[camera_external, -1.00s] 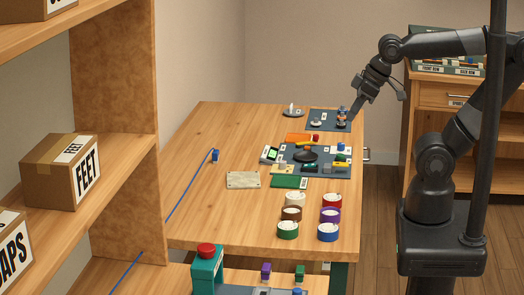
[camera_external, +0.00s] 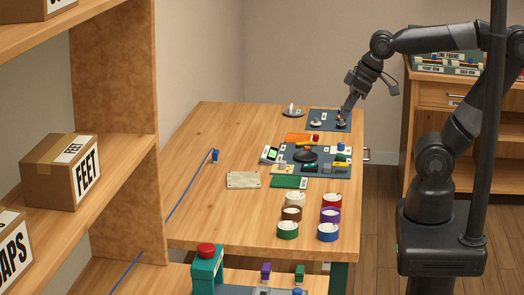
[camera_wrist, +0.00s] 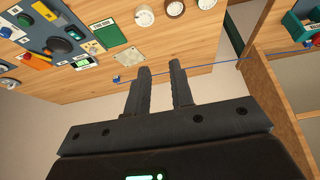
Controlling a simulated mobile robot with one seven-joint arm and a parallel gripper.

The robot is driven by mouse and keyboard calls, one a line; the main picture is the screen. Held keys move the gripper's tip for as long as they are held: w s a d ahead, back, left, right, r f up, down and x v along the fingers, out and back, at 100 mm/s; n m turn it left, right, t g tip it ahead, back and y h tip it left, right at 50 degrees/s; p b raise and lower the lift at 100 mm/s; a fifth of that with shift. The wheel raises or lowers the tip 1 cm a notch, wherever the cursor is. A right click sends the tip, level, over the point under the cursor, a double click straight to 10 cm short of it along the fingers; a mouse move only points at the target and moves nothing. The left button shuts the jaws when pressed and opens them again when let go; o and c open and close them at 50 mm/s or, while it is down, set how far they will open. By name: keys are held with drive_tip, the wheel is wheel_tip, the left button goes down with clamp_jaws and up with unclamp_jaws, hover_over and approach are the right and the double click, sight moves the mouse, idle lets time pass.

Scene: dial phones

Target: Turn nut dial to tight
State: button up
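A second mat (camera_external: 345,169) with a black knob (camera_external: 305,155) and several coloured parts lies nearer. A blue cord (camera_external: 190,188) crosses the left side. The table's left half is mostly clear.

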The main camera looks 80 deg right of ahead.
drive_tip(key=o, duration=0.5)
drive_tip(key=shift+m+g, duration=0.4)
drive_tip(key=shift+g, duration=0.4)
drive_tip(key=w+d, duration=0.2)
drive_tip(key=d, duration=0.1)
drive_tip(key=w+d, duration=0.2)
drive_tip(key=d, duration=0.1)
drive_tip(key=w+d, duration=0.3)
drive_tip(key=d, duration=0.1)
drive_tip(key=shift+f, duration=0.2)
drive_tip(key=shift+o, duration=0.2)
drive_tip(key=m+g, duration=0.2)
drive_tip(key=g, duration=0.2)
hover_over(341, 143)
wheel_tip(341, 143, down, 17)
drive_tip(key=f, duration=1)
drive_tip(key=shift+a+f, duration=0.2)
drive_tip(key=shift+c, duration=0.6)
drive_tip(key=c, duration=0.9)
